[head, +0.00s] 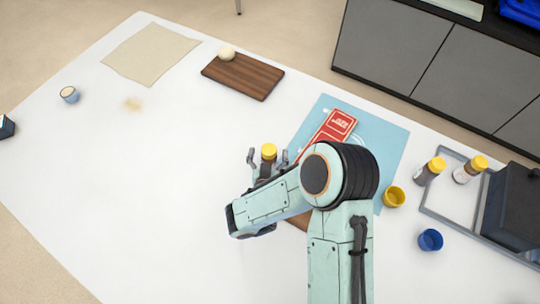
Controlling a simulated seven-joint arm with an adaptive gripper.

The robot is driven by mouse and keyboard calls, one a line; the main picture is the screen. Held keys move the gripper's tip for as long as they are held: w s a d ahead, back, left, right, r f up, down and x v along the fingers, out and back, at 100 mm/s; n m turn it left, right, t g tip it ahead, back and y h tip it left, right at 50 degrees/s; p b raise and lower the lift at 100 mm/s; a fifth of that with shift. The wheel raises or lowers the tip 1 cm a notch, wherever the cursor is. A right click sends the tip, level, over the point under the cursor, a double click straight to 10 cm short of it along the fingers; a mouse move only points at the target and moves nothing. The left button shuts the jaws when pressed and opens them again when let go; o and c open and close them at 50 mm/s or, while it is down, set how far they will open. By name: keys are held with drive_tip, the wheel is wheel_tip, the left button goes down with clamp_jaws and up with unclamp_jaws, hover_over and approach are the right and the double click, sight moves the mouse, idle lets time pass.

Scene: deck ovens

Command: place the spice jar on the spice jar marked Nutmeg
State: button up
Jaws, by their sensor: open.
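A spice jar (268,152) with a yellow lid shows at my gripper, left of the blue mat. My gripper (266,156) is open, with one fingertip on each side of this jar in the picture; I cannot tell whether they touch it. The jar's lower part is hidden by my gripper and arm. Two more yellow-lidded spice jars stand at the right, one at the left edge of the grey tray (429,171) and one at its far side (470,169). Their labels are too small to read, so I cannot tell which is marked Nutmeg.
A red-and-white packet (334,128) lies on the blue mat (386,135). A yellow cup (394,197) and blue cup (430,240) stand near the grey tray (437,207), which holds a dark box (515,208). A wooden board (243,77) lies at the back. The table's left is mostly clear.

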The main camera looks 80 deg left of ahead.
drive_tip(key=shift+w+a+f, duration=0.25)
drive_tip(key=shift+a, duration=0.4)
clamp_jaws()
